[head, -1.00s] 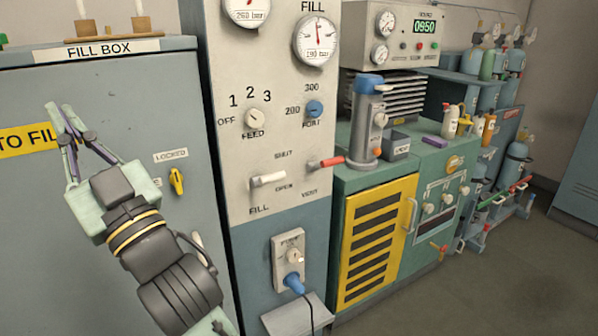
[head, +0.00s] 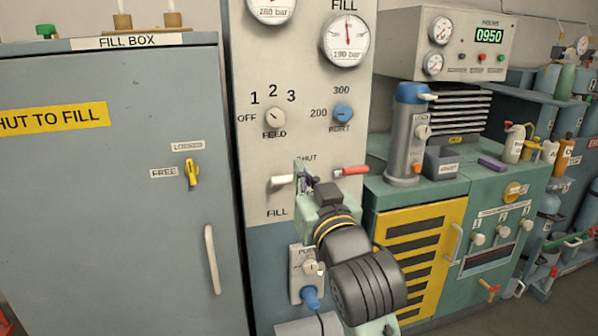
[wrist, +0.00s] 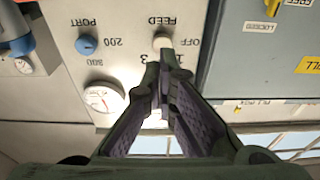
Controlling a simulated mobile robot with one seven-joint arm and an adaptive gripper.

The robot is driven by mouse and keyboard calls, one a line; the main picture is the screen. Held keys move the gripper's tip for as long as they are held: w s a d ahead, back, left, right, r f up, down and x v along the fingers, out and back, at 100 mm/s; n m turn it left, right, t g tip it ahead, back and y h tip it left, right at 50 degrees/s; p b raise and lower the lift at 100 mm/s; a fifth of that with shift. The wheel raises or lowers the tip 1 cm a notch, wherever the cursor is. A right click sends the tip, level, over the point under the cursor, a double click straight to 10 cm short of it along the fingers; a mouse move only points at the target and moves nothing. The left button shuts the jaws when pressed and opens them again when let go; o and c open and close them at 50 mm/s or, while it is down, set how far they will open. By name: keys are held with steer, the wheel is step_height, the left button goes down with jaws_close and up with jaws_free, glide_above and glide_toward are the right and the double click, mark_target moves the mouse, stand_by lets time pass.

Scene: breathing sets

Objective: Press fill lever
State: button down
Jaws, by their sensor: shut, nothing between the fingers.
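The white fill lever (head: 282,181) sticks out sideways from the pale control panel, above the FILL label (head: 277,213). My gripper (head: 302,172) is shut and empty, just right of the lever, in front of the panel between the fill lever and the red-handled vent lever (head: 350,171). I cannot tell whether the fingers touch the fill lever. My arm hides part of the labels there. In the wrist view, which is upside down, the shut fingers (wrist: 165,58) reach toward the panel near the feed knob (wrist: 162,42). The fill lever is not visible there.
The fill box (head: 110,200) with its yellow latch (head: 192,173) and long handle (head: 212,258) stands left. A blue port knob (head: 342,112) is above the vent lever. A blue plug (head: 310,297) sits low on the panel. A green bench (head: 500,195) stands right.

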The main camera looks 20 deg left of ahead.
steer(key=shift+a, duration=0.1)
steer(key=r+p, duration=0.2)
glide_above(286, 180)
steer(key=shift+s+d+f, duration=0.15)
steer(key=shift+d+f, duration=0.05)
steer(key=shift+f, duration=0.55)
steer(key=shift+s+d+f, duration=0.1)
steer(key=shift+d+f, duration=0.1)
steer(key=shift+f, duration=0.5)
steer(key=shift+s+d+f, duration=0.15)
steer(key=shift+d+f, duration=0.05)
steer(key=shift+f, duration=0.55)
steer(key=shift+f, duration=0.15)
steer(key=shift+s+d+f+t+b, duration=0.2)
steer(key=shift+f+t+b, duration=0.2)
steer(key=shift+b, duration=0.7)
